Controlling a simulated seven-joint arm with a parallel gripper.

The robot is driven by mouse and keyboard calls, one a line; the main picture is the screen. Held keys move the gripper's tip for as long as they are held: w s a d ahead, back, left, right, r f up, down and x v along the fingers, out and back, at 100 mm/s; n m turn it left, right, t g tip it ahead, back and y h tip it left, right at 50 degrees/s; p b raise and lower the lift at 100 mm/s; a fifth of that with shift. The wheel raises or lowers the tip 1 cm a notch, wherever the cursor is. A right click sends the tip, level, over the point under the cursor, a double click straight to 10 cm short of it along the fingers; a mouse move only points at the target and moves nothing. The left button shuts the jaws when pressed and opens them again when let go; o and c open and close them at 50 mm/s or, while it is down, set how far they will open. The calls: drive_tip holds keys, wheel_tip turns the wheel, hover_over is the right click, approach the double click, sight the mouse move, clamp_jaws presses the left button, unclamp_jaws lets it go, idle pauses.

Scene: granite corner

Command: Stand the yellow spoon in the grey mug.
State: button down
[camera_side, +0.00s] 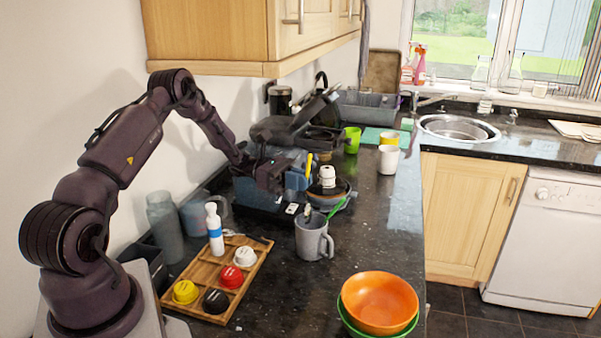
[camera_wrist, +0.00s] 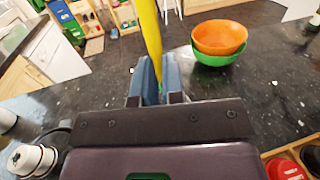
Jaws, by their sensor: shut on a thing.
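My gripper (camera_side: 298,182) is shut on the yellow spoon (camera_side: 309,164), above the counter, over the area behind the grey mug. In the wrist view the yellow spoon (camera_wrist: 149,32) passes between the blue fingertips (camera_wrist: 156,72) and runs up out of the frame. In the side view only a short, upright yellow piece shows beside the fingers; the rest is hidden or too small to tell. The grey mug (camera_side: 312,240) stands upright on the dark counter, in front of and below my gripper, handle to the right. The mug is not identifiable in the wrist view.
A blue-grey box (camera_side: 262,195) stands beneath my gripper. Orange (camera_side: 380,300) and green bowls stand in front. Counter right of the mug is clear.

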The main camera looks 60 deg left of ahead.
drive_tip(key=shift+f, duration=1.6)
drive_tip(key=c, duration=1.1)
unclamp_jaws()
drive_tip(key=shift+c, duration=0.2)
drive_tip(key=v, duration=0.7)
drive_tip(key=shift+s+a, duration=0.2)
drive_tip(key=shift+a, duration=0.05)
